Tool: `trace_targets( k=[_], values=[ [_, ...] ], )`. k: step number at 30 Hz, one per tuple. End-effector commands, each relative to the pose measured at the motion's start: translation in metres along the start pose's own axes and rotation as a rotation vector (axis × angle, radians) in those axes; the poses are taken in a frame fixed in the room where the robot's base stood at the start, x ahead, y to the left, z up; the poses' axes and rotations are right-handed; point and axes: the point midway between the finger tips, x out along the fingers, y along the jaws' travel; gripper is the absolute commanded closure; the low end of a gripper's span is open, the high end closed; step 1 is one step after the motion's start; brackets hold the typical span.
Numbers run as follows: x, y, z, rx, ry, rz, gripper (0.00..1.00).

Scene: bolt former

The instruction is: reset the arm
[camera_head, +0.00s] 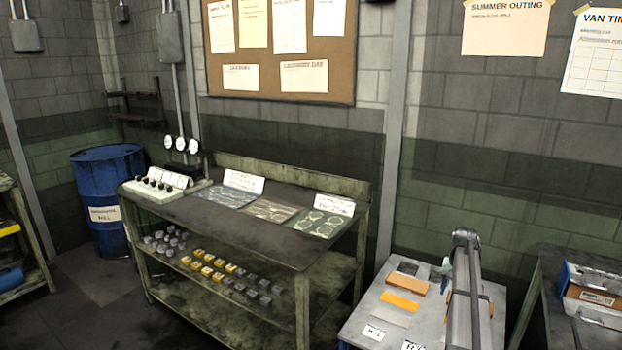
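My gripper is not in view; no fingers can be made out. A grey, upright, elongated form (466,295) rises in front of a light-topped table at the lower right; I cannot tell whether it is part of my arm. It hides part of that table.
A worn workbench (285,248) carries gauges, a switch box (165,188), flat mats and cards; several small blocks lie on its lower shelf. A light table (345,333) holds orange and grey pieces. A blue barrel (108,190) stands in the corner. Bare floor shows at lower left.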

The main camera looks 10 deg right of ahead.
Motion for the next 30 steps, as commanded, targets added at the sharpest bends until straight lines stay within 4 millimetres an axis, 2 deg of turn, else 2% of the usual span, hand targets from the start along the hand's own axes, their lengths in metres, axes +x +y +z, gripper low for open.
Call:
trace_targets(
  k=[1,6,11,15,21,24,30],
  values=[
    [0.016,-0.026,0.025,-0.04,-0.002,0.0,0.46],
    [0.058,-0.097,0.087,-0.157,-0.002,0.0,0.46],
    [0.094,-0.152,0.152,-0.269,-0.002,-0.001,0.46],
    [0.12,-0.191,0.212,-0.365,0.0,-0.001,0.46],
    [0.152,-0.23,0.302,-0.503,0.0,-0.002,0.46],
    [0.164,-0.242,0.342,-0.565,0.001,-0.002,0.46],
    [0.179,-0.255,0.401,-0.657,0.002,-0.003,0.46]
  ],
)
